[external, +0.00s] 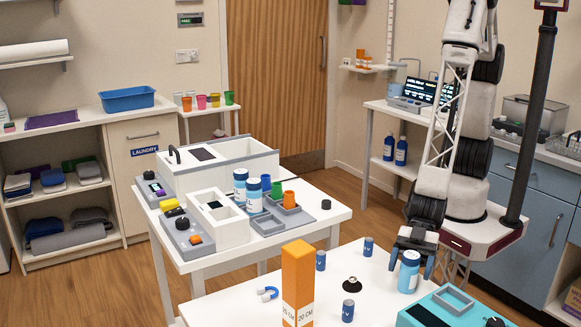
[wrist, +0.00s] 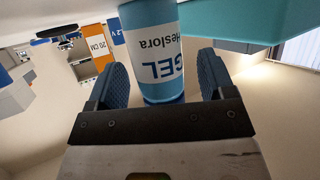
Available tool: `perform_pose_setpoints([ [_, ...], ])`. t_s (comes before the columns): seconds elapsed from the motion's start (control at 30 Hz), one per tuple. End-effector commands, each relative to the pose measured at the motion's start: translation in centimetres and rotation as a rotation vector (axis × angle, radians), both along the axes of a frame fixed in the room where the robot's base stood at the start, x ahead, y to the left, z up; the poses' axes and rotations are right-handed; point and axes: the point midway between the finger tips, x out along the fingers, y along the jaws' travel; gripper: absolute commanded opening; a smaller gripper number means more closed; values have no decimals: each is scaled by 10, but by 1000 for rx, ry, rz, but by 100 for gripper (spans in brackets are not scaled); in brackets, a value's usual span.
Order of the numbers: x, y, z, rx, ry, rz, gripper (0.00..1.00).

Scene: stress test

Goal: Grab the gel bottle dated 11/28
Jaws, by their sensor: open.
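A gel bottle (external: 409,273) with a blue cap and a white label stands on the front white table. In the wrist view the bottle (wrist: 152,50) shows a label reading "GEL Heslora", upside down. No date is readable on it. My gripper (external: 413,264) is open at this bottle, with a finger on each side of it. In the wrist view a gap shows between the bottle and each finger. Two similar blue-and-white bottles (external: 254,196) (external: 240,184) stand on the table behind; their labels are too small to read.
A teal device (external: 450,303) is close beside the bottle. An orange box (external: 297,285), small dark-blue cylinders (external: 348,311), a black knob-like item (external: 352,284) and a blue magnet (external: 268,293) are also on the front table. Bare tabletop (external: 385,300) shows left of the bottle.

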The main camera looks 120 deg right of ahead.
Motion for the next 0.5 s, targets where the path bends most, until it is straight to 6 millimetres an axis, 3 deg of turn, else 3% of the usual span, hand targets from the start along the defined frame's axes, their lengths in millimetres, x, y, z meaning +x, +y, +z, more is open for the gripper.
perform_pose_setpoints([
  [0.5, 6, 4, -4, -1, 1, 0, 76],
])
